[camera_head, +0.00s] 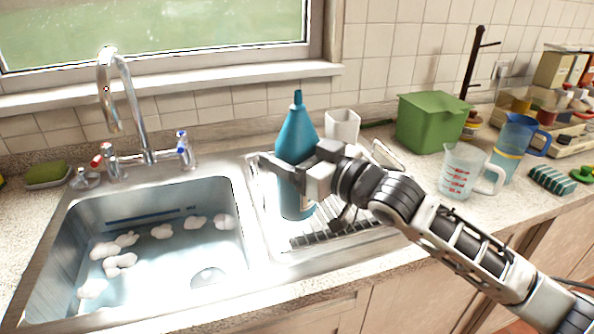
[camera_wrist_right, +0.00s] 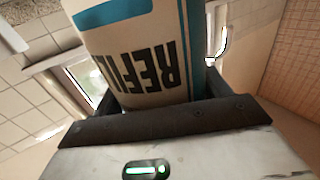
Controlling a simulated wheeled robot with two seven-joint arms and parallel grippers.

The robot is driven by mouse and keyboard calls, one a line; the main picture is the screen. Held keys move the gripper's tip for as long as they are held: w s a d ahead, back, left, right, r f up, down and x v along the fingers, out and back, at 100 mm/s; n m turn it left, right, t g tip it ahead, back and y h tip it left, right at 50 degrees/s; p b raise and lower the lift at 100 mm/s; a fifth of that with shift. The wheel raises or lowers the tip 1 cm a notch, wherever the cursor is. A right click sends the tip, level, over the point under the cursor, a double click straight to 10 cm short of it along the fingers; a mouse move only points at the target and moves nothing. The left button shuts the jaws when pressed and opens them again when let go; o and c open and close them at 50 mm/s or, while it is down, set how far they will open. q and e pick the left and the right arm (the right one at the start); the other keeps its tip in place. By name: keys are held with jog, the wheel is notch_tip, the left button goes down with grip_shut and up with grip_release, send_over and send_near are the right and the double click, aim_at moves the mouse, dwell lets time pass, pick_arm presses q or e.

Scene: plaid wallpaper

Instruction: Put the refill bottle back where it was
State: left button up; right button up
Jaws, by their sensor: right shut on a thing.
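The refill bottle (camera_head: 296,136) is teal with a pointed top and stands upright over the drainer beside the sink. In the right wrist view its pale label (camera_wrist_right: 145,60) with the word "REFILL" fills the space between the fingers. My right gripper (camera_head: 290,176) is shut on the bottle's middle, hiding part of it. The bottle's base shows just below the gripper, at the drainer (camera_head: 335,226); I cannot tell whether it touches. My left gripper is not in view.
The sink (camera_head: 160,262) with water and foam lies left, under the tap (camera_head: 125,95). A white cup (camera_head: 343,124) and green box (camera_head: 432,121) stand behind. A measuring jug (camera_head: 460,172) and blue pitcher (camera_head: 513,146) stand right. Front counter edge is clear.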

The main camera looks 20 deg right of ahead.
jog(key=f, duration=0.2)
jog(key=w+d+f, duration=0.1)
jog(key=f, duration=0.1)
jog(key=shift+f+p, duration=0.1)
jog(key=shift+p, duration=0.2)
jog(key=shift+f, duration=0.15)
jog(key=shift+f, duration=0.1)
jog(key=shift+f, duration=0.1)
jog(key=o, duration=1.2)
